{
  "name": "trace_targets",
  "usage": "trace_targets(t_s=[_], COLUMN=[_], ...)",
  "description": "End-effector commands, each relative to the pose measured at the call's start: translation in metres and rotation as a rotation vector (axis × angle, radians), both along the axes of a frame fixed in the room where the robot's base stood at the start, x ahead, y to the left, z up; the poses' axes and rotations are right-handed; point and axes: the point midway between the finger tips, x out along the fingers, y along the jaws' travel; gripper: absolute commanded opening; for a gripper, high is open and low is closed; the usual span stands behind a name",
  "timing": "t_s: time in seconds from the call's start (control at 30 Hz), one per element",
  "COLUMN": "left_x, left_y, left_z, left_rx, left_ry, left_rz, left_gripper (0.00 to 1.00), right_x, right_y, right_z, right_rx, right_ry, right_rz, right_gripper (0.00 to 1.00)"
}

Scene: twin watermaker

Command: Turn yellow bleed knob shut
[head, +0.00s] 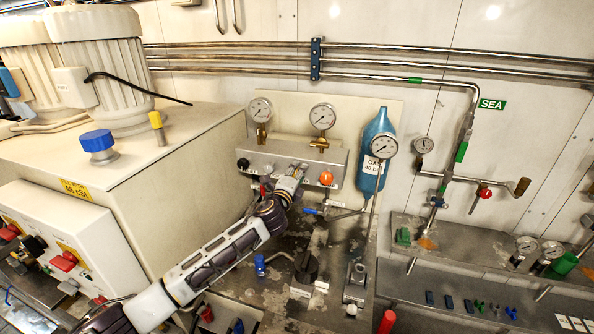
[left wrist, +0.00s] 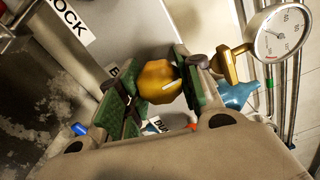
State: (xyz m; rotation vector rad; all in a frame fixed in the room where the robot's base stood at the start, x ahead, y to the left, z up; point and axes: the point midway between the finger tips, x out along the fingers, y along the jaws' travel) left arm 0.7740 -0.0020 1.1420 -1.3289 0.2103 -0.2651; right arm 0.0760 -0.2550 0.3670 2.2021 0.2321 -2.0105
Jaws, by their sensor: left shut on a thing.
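The yellow bleed knob (left wrist: 157,84) is faceted and carries a white mark line. In the left wrist view it sits between the green pads of my left gripper (left wrist: 152,90), which is shut on it. In the head view my left gripper (head: 291,180) reaches the front of the grey valve block (head: 285,157) and hides the knob. My right gripper is in neither view.
A black knob (head: 243,163) and an orange knob (head: 326,177) flank my left gripper on the block. Gauges (head: 323,116) stand above. A blue gas bottle (head: 376,150) stands to the right, and a blue-handled valve (head: 312,211) is just below.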

Motion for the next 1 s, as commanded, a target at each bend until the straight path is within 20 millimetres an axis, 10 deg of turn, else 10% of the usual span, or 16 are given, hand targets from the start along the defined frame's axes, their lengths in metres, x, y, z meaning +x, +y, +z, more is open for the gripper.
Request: trace_targets(t_s=[0.57,0.6,0.73,1.0], left_x=[0.0,0.0,0.0,0.0], left_y=[0.0,0.0,0.0,0.0], left_z=[-0.002,-0.002,-0.002,-0.001], left_rx=[0.046,0.046,0.046,0.045], left_ry=[-0.013,-0.013,-0.013,-0.013], left_rz=[-0.001,-0.001,-0.001,-0.001], left_gripper=[0.11,0.38,0.55,0.58], right_x=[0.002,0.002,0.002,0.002], right_y=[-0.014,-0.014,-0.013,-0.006], right_z=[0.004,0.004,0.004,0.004], right_rx=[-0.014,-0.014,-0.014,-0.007], right_ry=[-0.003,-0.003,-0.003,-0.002], right_rz=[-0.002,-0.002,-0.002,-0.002], right_gripper=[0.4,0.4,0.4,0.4])
